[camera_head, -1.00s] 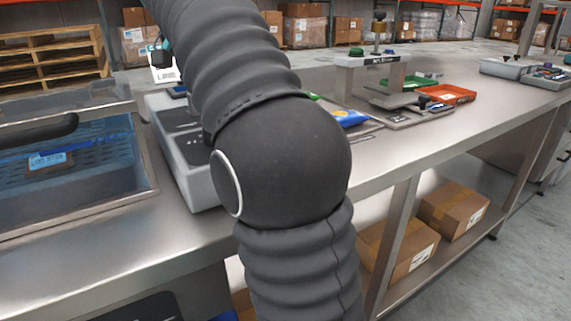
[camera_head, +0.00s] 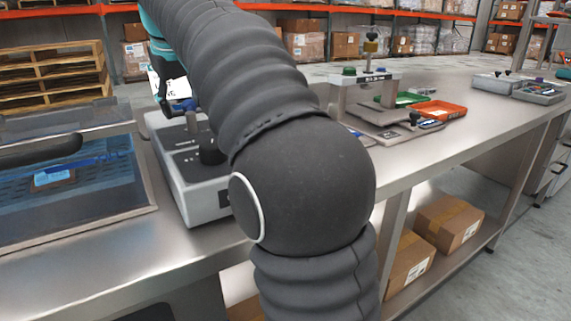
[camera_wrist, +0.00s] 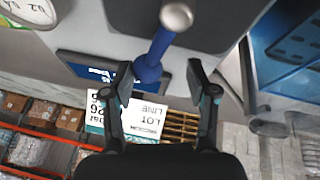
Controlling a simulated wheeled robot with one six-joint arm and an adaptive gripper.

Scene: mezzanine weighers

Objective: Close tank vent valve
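In the wrist view a blue lever (camera_wrist: 150,66) with a rounded metal end (camera_wrist: 176,15) stands out from a grey housing (camera_wrist: 75,30); it may be the vent valve's handle, but I cannot tell for sure. My gripper (camera_wrist: 158,76) is open, with one dark finger on each side of the blue lever's lower end. I cannot tell whether either finger touches it. In the head view my gripper is mostly hidden behind my arm, above a grey box (camera_head: 210,204) with black knobs. A clear-lidded tank (camera_head: 140,170) with blue contents stands left of that box.
A round gauge (camera_wrist: 30,10) and a dark label panel (camera_wrist: 95,70) sit near the lever. A white printed card (camera_wrist: 140,118) is behind my fingers. On the steel bench (camera_head: 440,140), a press stand (camera_head: 365,95) and an orange tray (camera_head: 440,110) stand farther right.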

